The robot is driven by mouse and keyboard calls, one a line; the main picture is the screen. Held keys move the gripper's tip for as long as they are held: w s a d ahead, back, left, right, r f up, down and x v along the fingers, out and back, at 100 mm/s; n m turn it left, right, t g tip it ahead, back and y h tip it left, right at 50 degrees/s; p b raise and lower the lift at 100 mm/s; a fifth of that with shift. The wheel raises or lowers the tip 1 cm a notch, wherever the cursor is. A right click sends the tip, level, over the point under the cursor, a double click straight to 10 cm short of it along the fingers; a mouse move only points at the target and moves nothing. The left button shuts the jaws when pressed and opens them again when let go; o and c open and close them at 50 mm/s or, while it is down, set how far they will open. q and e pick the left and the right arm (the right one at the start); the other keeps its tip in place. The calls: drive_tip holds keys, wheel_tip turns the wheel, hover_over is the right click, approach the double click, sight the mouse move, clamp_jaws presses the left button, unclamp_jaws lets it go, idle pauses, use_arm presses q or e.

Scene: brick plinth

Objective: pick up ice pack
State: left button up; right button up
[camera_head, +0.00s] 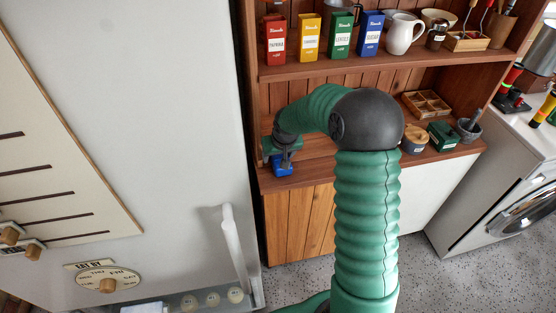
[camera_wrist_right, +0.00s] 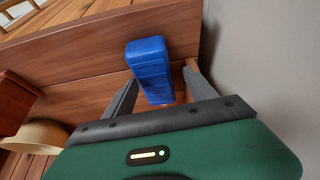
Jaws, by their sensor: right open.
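The blue ice pack (camera_head: 282,168) sits on the wooden counter of the shelf unit, near its left end beside the white cabinet. In the right wrist view the ice pack (camera_wrist_right: 149,62) is a blue ribbed block. My right gripper (camera_head: 285,158) reaches down to it, and its jaws partly cover the pack in the head view. In the wrist view the right gripper (camera_wrist_right: 161,76) is open, with one finger on each side of the pack's near part. I cannot tell whether either finger touches it. My left gripper is not in view.
The white cabinet (camera_head: 190,120) stands close on the left. A shelf (camera_head: 350,67) with boxes and a white jug (camera_head: 403,34) hangs above the counter. A lidded pot (camera_head: 414,139), green box (camera_head: 442,136) and mortar (camera_head: 468,130) stand to the right.

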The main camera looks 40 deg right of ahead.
sight(278, 157)
drive_tip(key=shift+s+d+f, duration=0.15)
drive_tip(key=shift+s+f, duration=0.05)
drive_tip(key=shift+f, duration=0.3)
drive_tip(key=shift+s+d+f, duration=0.15)
drive_tip(key=shift+s+f, duration=0.05)
drive_tip(key=shift+f, duration=0.25)
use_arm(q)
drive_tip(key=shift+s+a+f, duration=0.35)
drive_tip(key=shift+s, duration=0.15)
use_arm(e)
drive_tip(key=shift+s+d+f, duration=0.1)
drive_tip(key=shift+d+f, duration=0.05)
drive_tip(key=shift+w+d+f, duration=0.4)
drive_tip(key=shift+w+f, duration=0.15)
drive_tip(key=shift+w+d+f, duration=0.35)
drive_tip(key=shift+w+f, duration=0.15)
drive_tip(key=shift+f, duration=0.05)
drive_tip(key=c, duration=0.5)
drive_tip(key=shift+w, duration=0.1)
drive_tip(key=c, duration=0.5)
drive_tip(key=shift+w+a+r, duration=0.1)
drive_tip(key=shift+w+a, duration=0.05)
drive_tip(key=shift+a, duration=0.2)
clamp_jaws()
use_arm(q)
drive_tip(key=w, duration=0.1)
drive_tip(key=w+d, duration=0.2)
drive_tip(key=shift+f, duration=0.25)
use_arm(e)
drive_tip(key=shift+a, duration=0.2)
